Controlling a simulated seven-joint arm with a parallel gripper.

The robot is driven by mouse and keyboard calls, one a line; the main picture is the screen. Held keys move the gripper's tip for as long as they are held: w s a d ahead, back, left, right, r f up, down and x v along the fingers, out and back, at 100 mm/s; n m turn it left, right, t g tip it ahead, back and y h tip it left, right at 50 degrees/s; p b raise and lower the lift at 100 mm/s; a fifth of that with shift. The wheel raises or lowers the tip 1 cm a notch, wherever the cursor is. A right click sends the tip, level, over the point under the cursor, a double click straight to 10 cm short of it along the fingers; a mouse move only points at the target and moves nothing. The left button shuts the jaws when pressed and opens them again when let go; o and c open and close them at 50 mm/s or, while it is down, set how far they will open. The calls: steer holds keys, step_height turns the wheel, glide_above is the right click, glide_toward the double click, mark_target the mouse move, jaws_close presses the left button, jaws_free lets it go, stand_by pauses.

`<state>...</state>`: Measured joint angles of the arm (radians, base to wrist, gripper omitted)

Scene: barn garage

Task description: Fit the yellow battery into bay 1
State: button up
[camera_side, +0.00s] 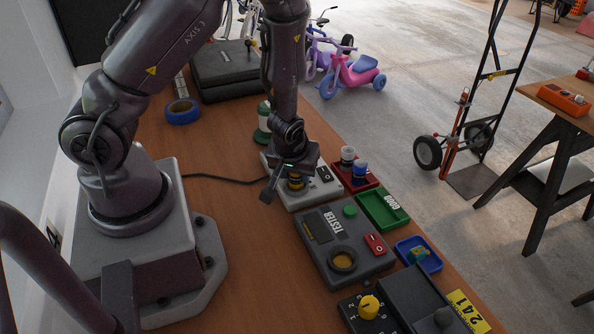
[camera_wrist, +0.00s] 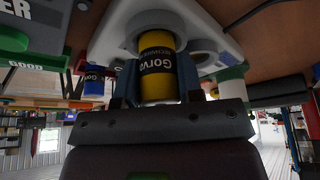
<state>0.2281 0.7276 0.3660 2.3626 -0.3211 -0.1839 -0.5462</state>
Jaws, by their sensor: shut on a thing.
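The yellow battery (camera_wrist: 157,68), with a black label band, is held between the fingers of my gripper (camera_wrist: 159,84) in the wrist view. Its far end meets a bay of the white charger (camera_wrist: 112,34); I cannot tell how deep it sits. A round grey bay (camera_wrist: 204,60) shows beside it. In the side view my gripper (camera_side: 283,182) is low over the left part of the charger (camera_side: 322,192), shut around the battery (camera_side: 296,184), which is partly hidden. Bay numbers are not readable.
A red tray (camera_side: 371,184) with a white-topped and a blue battery stands right of the charger. A green tray (camera_side: 402,218), a grey tester (camera_side: 318,254) and a blue tray (camera_side: 435,262) lie nearer. A green bottle (camera_side: 261,134) stands behind. A cable (camera_side: 225,178) crosses the bench.

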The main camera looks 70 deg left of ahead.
steer(key=shift+r, duration=0.2)
steer(key=shift+r, duration=0.4)
steer(key=shift+f, duration=0.45)
stand_by(1.4)
steer(key=shift+r, duration=0.35)
steer(key=shift+f, duration=0.7)
stand_by(0.9)
steer(key=o, duration=0.7)
steer(key=shift+r, duration=0.1)
